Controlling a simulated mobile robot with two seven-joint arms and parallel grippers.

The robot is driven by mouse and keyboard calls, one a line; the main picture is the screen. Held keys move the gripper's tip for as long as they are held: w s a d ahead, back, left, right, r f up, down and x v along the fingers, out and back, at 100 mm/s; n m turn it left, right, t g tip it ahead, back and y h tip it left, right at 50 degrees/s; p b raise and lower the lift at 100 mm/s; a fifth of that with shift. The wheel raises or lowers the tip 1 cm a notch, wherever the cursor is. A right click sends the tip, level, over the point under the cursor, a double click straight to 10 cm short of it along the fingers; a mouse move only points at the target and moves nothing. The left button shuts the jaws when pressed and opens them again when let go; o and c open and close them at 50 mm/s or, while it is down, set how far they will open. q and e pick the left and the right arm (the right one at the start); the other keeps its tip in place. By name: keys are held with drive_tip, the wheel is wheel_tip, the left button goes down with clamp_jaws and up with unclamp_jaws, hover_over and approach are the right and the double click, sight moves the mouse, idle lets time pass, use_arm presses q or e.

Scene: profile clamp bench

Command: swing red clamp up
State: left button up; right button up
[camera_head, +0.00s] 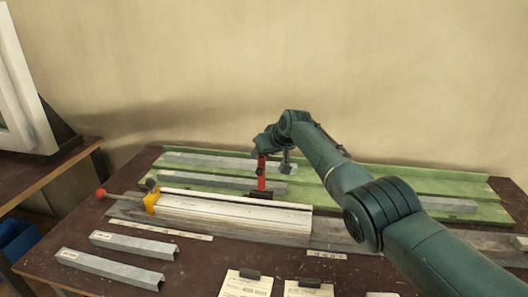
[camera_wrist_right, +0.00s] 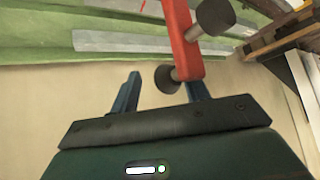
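The red clamp (camera_head: 261,178) stands upright at the back edge of the pale profile block on the bench. In the right wrist view the red clamp arm (camera_wrist_right: 182,38) comes down from the top edge, with a black knob (camera_wrist_right: 167,79) at its lower end and another dark knob higher up. My right gripper (camera_head: 272,160) is at the clamp's upper end in the head view. In the wrist view my right gripper's fingers (camera_wrist_right: 162,91) are apart, with the lower knob between them; contact cannot be told. My left gripper is not in view.
Green racks (camera_head: 215,180) with metal profiles lie behind. Loose grey channels (camera_head: 110,268) and cards (camera_head: 246,284) lie in front. My right arm spans the right side.

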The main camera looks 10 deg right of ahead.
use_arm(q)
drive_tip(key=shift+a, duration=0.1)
use_arm(e)
drive_tip(key=shift+s+f, duration=0.15)
drive_tip(key=shift+f, duration=0.6)
drive_tip(key=shift+r+p, duration=0.35)
drive_tip(key=shift+p, duration=0.05)
drive_tip(key=shift+p+v, duration=1.05)
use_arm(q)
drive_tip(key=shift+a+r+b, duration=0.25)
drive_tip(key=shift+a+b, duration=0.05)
use_arm(e)
drive_tip(key=v, duration=1.1)
drive_tip(key=shift+a+r, duration=0.1)
drive_tip(key=shift+r, duration=0.05)
drive_tip(key=shift+c, duration=0.3)
